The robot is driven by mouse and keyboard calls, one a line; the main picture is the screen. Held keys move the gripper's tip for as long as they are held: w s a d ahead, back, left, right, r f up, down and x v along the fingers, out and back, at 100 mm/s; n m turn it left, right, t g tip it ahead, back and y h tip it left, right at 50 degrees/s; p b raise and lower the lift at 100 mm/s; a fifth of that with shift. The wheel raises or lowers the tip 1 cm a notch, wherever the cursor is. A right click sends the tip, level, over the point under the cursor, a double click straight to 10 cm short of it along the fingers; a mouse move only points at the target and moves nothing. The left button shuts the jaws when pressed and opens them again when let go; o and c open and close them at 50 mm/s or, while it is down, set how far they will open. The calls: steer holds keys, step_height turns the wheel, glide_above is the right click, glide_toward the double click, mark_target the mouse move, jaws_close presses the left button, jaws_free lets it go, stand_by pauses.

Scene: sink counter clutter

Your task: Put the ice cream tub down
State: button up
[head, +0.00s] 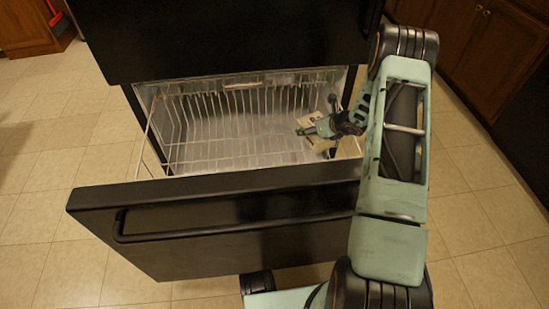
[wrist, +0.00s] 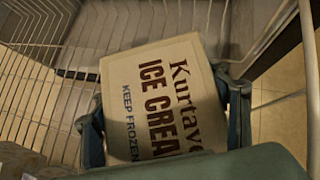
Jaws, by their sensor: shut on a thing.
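The ice cream tub (wrist: 160,100) is cream-coloured with dark lettering reading "ICE CREA" and "KEEP FROZEN". It lies tilted between the two fingers of my gripper (wrist: 163,112), which press on its opposite sides. In the head view the tub (head: 321,144) is small and partly hidden by my gripper (head: 318,129), at the right end of the open drawer's wire basket (head: 215,162). I cannot tell whether the tub touches the basket floor.
The black freezer drawer (head: 215,220) is pulled out below the black upper door (head: 220,40). The left and middle of the basket look empty. Wire walls stand around the tub. Tiled floor (head: 60,130) and wooden cabinets (head: 500,50) lie beyond.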

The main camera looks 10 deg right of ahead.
step_height(320, 180, down, 9)
steer(key=b, duration=0.3)
steer(key=shift+f, duration=0.15)
steer(key=o, duration=1.8)
steer(key=p+v, duration=0.2)
steer(key=v, duration=0.5)
steer(key=shift+s+r+p, duration=0.2)
steer(key=shift+r+p, duration=0.1)
